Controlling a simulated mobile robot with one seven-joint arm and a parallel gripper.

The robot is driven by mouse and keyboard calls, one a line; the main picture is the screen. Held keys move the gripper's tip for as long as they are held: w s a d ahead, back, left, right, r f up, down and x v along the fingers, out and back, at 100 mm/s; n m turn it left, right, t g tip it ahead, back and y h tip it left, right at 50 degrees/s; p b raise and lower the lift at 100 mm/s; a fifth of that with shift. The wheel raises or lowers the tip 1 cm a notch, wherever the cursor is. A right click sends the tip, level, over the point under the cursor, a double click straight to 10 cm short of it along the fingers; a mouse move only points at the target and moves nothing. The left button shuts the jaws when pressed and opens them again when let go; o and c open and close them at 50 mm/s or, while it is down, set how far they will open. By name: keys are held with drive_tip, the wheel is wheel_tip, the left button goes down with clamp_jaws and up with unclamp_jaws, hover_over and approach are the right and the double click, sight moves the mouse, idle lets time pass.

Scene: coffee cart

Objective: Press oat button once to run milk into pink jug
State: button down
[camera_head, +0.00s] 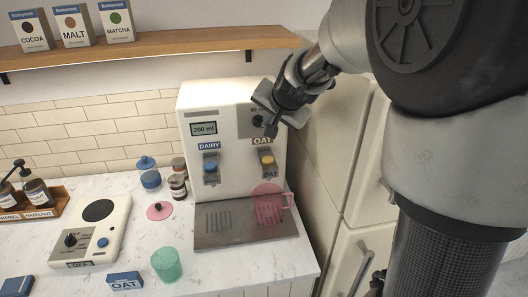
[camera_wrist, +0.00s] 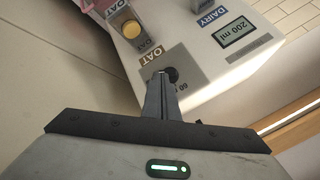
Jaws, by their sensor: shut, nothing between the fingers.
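The white milk machine (camera_head: 225,110) stands against the wall with a display (camera_head: 203,129) reading 200 ml. Its yellow oat button (camera_head: 267,160) is at the right of the front, below an OAT label, and shows in the wrist view (camera_wrist: 131,29). The blue dairy button (camera_head: 210,165) is to its left. The translucent pink jug (camera_head: 268,206) stands upright on the drip tray (camera_head: 225,238) below the oat button. My gripper (camera_head: 270,130) is shut and empty, above the oat button. In the wrist view its fingertips (camera_wrist: 162,78) overlap a dark round knob (camera_wrist: 171,75); contact is unclear.
A tall pale cabinet (camera_head: 335,150) stands close at the machine's right. A green cup (camera_head: 167,264), a blue OAT box (camera_head: 125,281) and a scale (camera_head: 92,235) are on the counter. Small jars and a pink lid (camera_head: 160,211) lie left of the machine. A wooden shelf (camera_head: 150,50) runs above.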

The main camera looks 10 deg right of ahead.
sight(269, 161)
drive_tip(key=shift+f, duration=0.15)
wheel_tip(269, 161, down, 9)
drive_tip(key=b, duration=0.8)
drive_tip(key=shift+r, duration=0.2)
idle(1.4)
drive_tip(key=shift+f+b, duration=0.4)
drive_tip(key=shift+b, duration=0.05)
drive_tip(key=shift+f+b, duration=0.55)
idle(0.6)
drive_tip(key=shift+r, duration=0.1)
drive_tip(key=shift+r+p, duration=0.85)
drive_tip(key=shift+r, duration=0.1)
